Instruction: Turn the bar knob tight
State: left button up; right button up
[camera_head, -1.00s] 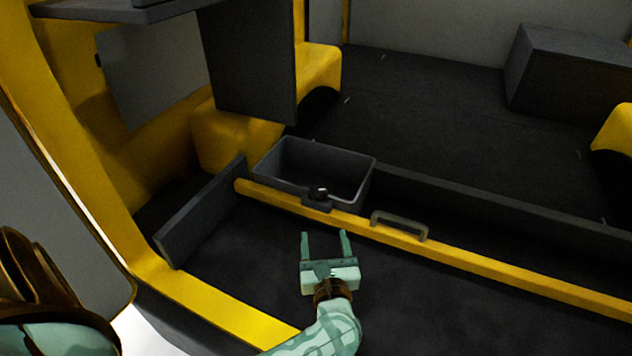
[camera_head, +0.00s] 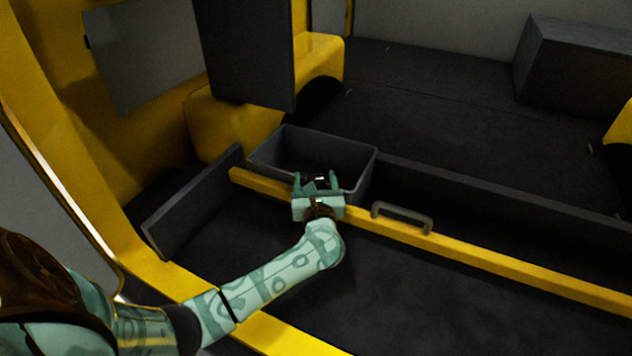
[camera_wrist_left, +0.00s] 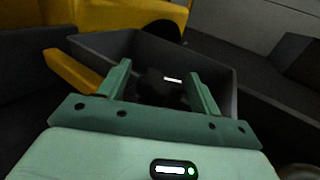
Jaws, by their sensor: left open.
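The bar knob (camera_head: 319,180) is a small dark piece with a pale highlight, on the yellow bar (camera_head: 470,256) at the near side of the grey bin. In the left wrist view the dark knob (camera_wrist_left: 165,88) sits between the two fingers, with the bin behind it. My left gripper (camera_head: 317,184) is open, its fingers to either side of the knob. I cannot tell whether they touch it. The gripper's palm hides part of the bar and of the knob. My right gripper is not in view.
The open grey bin (camera_head: 262,158) stands behind the bar. A grey handle (camera_head: 402,216) rises from the bar to the right of my gripper. A dark upright panel (camera_head: 190,204) stands at the left. The dark floor in front of the bar is clear.

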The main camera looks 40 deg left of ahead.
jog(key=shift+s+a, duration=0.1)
pick_arm(q)
jog(key=c, duration=0.9)
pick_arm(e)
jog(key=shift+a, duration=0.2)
